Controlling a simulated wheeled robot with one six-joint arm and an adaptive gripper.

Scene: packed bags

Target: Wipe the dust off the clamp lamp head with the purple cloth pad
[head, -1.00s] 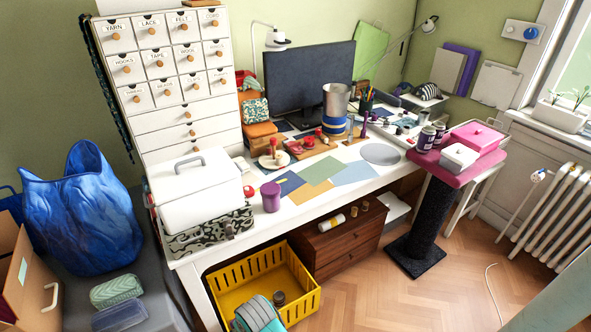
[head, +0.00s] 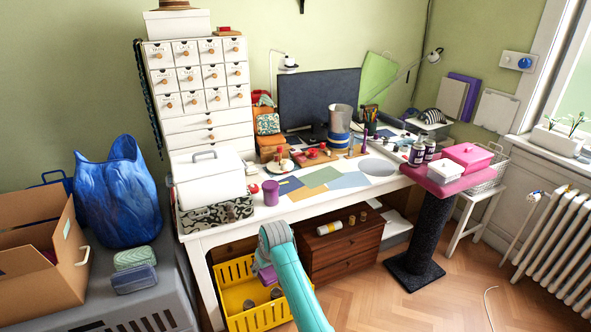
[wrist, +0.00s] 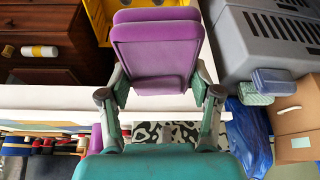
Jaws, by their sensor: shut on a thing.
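My gripper (wrist: 160,80) is shut on the purple cloth pad (wrist: 157,48), which shows between its two fingers in the wrist view. In the head view the pad (head: 266,276) is partly hidden by my teal arm, in front of the desk and over the yellow crate. A lamp head (head: 436,53) on a long thin arm is at the back right, near the wall corner. A smaller white lamp head (head: 289,62) is above the monitor's left side. Which one is the clamp lamp I cannot tell for sure. Both are far from my gripper. Dust is too small to see.
The white desk (head: 225,233) carries a monitor (head: 318,98), a metal container (head: 340,118) and a purple jar (head: 271,193). A pink-topped scratching post (head: 432,218) stands at its right end. The yellow crate (head: 228,274) is below. Floor at right is mostly open.

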